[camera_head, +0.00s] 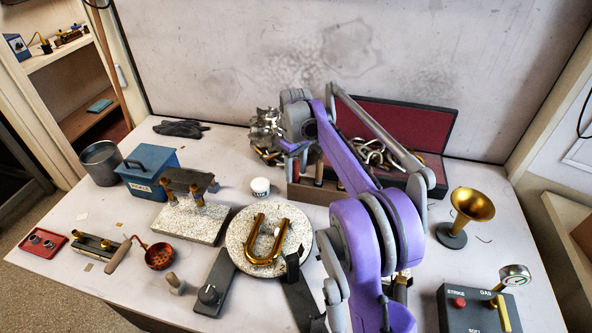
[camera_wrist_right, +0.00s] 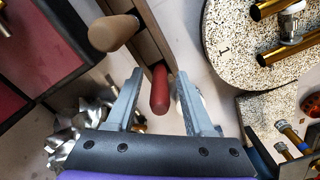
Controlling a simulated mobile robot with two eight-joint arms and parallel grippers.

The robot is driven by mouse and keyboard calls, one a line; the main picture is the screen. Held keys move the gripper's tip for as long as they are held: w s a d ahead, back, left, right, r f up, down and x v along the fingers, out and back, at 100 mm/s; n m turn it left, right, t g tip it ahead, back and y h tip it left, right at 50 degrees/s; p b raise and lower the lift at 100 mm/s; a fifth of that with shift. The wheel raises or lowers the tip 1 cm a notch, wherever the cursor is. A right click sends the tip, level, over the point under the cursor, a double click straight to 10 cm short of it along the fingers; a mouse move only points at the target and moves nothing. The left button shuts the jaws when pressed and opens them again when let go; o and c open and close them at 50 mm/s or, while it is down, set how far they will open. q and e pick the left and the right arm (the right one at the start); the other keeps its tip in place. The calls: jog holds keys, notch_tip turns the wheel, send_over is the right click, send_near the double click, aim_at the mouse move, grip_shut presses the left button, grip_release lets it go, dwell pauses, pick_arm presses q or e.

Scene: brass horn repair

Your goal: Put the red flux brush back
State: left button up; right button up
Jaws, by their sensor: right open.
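The red flux brush shows as a red handle (camera_wrist_right: 160,90) in the right wrist view. It stands handle up at a narrow wooden rack (camera_wrist_right: 150,42), beside a tan wooden handle (camera_wrist_right: 113,32); its lower end is hidden. My right gripper (camera_wrist_right: 159,73) is open, with one finger on each side of the red handle and gaps showing. In the head view my right gripper (camera_head: 294,148) is at the back of the bench by the rack (camera_head: 318,190), partly hidden by my own arm. My left gripper is not in view.
An open red-lined case (camera_head: 405,125) lies to the right. A white jar (camera_head: 260,187), a round speckled plate (camera_head: 240,235) and a blue box (camera_head: 150,172) stand to the front and left.

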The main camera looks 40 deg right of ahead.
notch_tip(320, 180, up, 12)
jog(key=shift+r+p, duration=0.2)
jog(key=shift+p, duration=0.55)
jog(key=shift+f, duration=0.1)
